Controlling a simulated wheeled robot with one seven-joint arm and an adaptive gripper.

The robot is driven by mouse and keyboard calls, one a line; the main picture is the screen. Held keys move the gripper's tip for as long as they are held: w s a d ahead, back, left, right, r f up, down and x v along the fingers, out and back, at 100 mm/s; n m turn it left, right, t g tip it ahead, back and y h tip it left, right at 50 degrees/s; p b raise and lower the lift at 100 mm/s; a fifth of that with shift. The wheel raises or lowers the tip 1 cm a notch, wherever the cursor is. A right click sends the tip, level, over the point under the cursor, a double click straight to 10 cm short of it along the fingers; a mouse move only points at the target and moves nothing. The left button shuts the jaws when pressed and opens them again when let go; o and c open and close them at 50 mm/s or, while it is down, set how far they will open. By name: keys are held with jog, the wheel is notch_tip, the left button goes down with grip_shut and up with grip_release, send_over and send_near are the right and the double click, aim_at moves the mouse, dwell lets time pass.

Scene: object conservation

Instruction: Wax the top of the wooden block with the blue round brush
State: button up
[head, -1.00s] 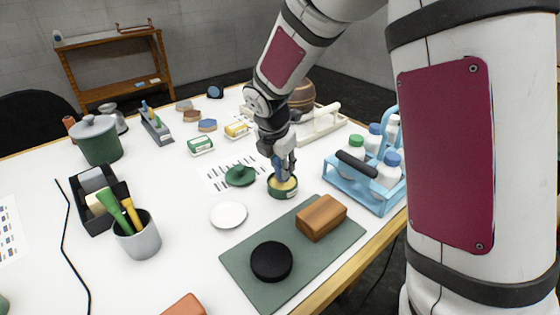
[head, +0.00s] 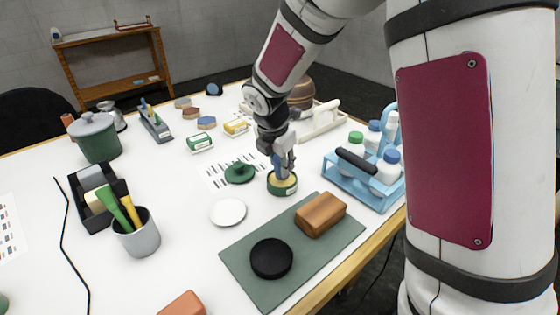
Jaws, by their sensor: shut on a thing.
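The wooden block (head: 321,215) lies on a grey-green mat (head: 256,292) at the front right of the table. My gripper (head: 283,170) points down over a small green tin (head: 283,188) with yellowish wax in it, behind the block. It is shut on the blue round brush (head: 281,164), of which only a bit of blue shows between the fingers. The brush's lower end is at the tin's mouth; I cannot tell whether it touches the wax.
A black round piece (head: 271,258) lies on the mat. A white disc (head: 228,212) and a green lid (head: 239,173) lie left of the tin. A blue bottle carrier (head: 350,187) stands to the right. A brush cup (head: 138,237) stands left.

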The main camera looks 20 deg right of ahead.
jog(key=shift+f, duration=0.6)
dwell(1.6)
jog(key=shift+s, duration=0.1)
jog(key=shift+r+p, duration=2.2)
jog(key=shift+r, duration=1.35)
